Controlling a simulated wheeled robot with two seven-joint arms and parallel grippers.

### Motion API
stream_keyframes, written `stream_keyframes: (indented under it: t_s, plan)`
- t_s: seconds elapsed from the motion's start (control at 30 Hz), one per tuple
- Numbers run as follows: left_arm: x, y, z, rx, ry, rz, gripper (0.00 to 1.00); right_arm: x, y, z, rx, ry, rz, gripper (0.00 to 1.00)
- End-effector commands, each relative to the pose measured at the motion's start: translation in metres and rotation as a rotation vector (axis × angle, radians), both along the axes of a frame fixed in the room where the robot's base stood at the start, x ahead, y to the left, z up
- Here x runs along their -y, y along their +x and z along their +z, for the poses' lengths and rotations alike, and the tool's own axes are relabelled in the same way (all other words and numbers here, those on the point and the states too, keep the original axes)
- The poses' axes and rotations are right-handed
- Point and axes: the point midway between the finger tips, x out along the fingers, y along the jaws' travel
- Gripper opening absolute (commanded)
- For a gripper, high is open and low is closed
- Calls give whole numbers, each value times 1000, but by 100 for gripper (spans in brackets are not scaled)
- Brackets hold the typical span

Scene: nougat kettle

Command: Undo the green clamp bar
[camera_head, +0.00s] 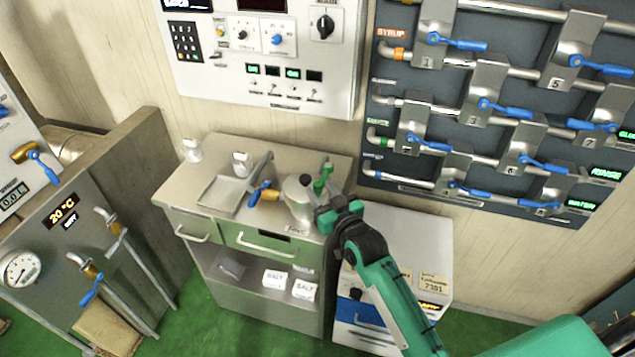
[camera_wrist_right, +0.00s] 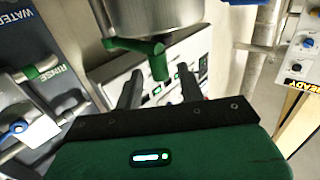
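The green clamp bar (camera_head: 323,177) is at the right side of a small metal vessel (camera_head: 298,195) on the steel bench. In the right wrist view, the green bar (camera_wrist_right: 140,46) sits under the metal body (camera_wrist_right: 150,16), with its thick end pointing down. My right gripper (camera_head: 322,203) is close beside the vessel, just in front of the bar. In the wrist view, its two dark fingers (camera_wrist_right: 160,82) are spread apart with nothing gripped. The bar's end shows between and beyond the fingertips; I see no clear contact. My left gripper is not in view.
The bench (camera_head: 185,190) also holds a tray (camera_head: 222,195) and a valve with a blue handle (camera_head: 256,193). A white cabinet (camera_head: 425,235) stands to its right. A control panel (camera_head: 255,60) and a pipe board with blue levers (camera_head: 400,170) are on the wall behind.

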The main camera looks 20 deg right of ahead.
Motion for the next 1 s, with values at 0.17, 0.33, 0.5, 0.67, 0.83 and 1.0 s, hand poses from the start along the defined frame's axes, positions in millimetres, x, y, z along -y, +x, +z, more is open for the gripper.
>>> stream_keyframes:
  t_s: [0.17, 0.33, 0.5, 0.67, 0.83, 1.0]
  plan:
    - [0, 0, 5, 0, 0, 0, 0, -4, 19, 1, 0, -1, 0, 39]
    - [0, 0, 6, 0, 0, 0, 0, -5, 25, 0, 0, -1, 0, 39]
    - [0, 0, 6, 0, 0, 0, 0, -5, 26, 0, 0, -1, 0, 39]
    - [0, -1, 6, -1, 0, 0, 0, -5, 25, 0, 0, -1, 0, 20]
    - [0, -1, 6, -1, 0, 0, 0, -5, 25, 0, 0, -1, 0, 0]
    - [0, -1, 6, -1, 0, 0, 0, -5, 25, -1, 0, -1, 2, 0]
